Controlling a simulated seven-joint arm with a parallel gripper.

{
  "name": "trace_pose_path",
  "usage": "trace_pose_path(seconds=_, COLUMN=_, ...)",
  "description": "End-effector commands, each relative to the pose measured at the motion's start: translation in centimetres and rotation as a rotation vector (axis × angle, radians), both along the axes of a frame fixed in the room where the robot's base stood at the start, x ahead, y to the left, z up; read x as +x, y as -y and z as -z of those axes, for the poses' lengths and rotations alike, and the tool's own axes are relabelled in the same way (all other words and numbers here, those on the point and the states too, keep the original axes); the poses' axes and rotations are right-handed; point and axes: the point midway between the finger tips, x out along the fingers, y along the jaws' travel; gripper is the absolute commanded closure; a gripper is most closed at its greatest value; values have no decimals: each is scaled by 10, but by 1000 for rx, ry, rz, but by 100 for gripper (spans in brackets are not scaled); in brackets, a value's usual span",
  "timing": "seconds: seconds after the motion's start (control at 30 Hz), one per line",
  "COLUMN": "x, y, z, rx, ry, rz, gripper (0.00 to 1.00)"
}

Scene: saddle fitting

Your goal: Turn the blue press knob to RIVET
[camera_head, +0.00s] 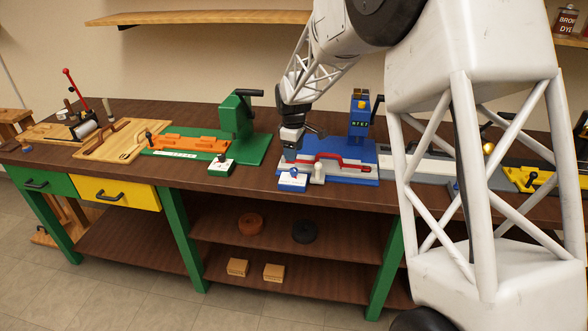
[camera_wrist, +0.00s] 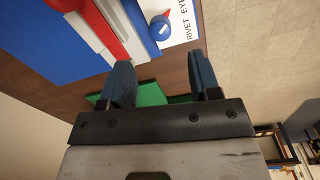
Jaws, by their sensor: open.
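Which word the knob points to I cannot tell. In the head view the white knob box (camera_head: 293,181) stands at the front of the blue press (camera_head: 362,149).
A pale peg (camera_head: 318,172) stands close to the right of the knob box. A red strap-like part (camera_head: 345,161) lies on the press base. To the left are a green press (camera_head: 236,122) and its own white knob box (camera_head: 221,167). The table's front edge is near.

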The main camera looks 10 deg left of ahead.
Motion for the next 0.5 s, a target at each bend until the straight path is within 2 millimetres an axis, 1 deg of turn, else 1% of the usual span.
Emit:
trace_pose_path(seconds=0.33, x=0, y=0, z=0, rx=0, ry=0, rz=0, gripper=43)
trace_pose_path(seconds=0.5, x=0, y=0, z=6, rx=-1, ry=-1, rz=0, gripper=43)
